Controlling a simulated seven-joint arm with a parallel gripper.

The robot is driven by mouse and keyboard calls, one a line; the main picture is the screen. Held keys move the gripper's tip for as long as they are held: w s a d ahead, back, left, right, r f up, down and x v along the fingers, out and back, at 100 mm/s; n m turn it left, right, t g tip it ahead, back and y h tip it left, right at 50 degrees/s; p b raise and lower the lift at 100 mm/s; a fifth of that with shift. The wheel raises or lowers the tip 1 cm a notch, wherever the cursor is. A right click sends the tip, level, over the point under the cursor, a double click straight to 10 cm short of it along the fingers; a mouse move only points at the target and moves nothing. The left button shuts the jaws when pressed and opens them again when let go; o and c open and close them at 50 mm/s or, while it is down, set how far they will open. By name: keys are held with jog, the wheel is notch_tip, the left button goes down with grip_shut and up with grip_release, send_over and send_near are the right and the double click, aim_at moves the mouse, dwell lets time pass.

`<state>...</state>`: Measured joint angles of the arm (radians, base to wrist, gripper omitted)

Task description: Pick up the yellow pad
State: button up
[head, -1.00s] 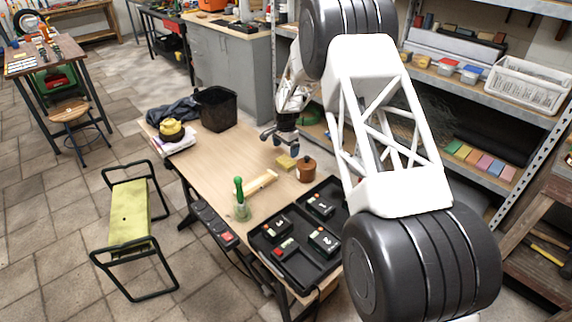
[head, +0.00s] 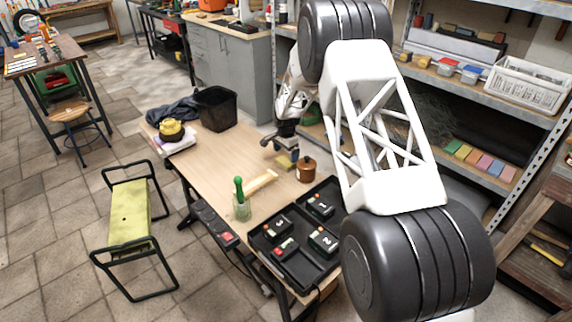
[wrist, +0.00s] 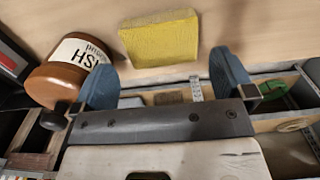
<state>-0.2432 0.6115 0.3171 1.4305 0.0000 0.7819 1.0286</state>
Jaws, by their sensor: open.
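The yellow pad (head: 283,162) lies on the wooden workbench (head: 212,162), partly hidden by my gripper in the head view. In the wrist view the pad (wrist: 160,38) is a flat, rough yellow block, just beyond the fingertips and roughly centred between them. My gripper (head: 281,148) is low over the bench at the pad. In the wrist view my gripper (wrist: 165,72) has its two blue fingers wide apart with nothing between them. I cannot tell the exact height of the fingertips above the bench.
A brown jar (head: 306,171) stands close right of the pad; in the wrist view the jar (wrist: 68,72) is beside the left finger. A black tray (head: 262,244) with several labelled boxes, a green-handled brush in a glass (head: 242,207) and a black bin (head: 216,108) also occupy the bench.

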aim_at(286, 161)
jog(key=shift+w+f, duration=0.1)
jog(key=shift+f, duration=2.45)
jog(key=c, duration=0.6)
jog(key=shift+r, duration=5.05)
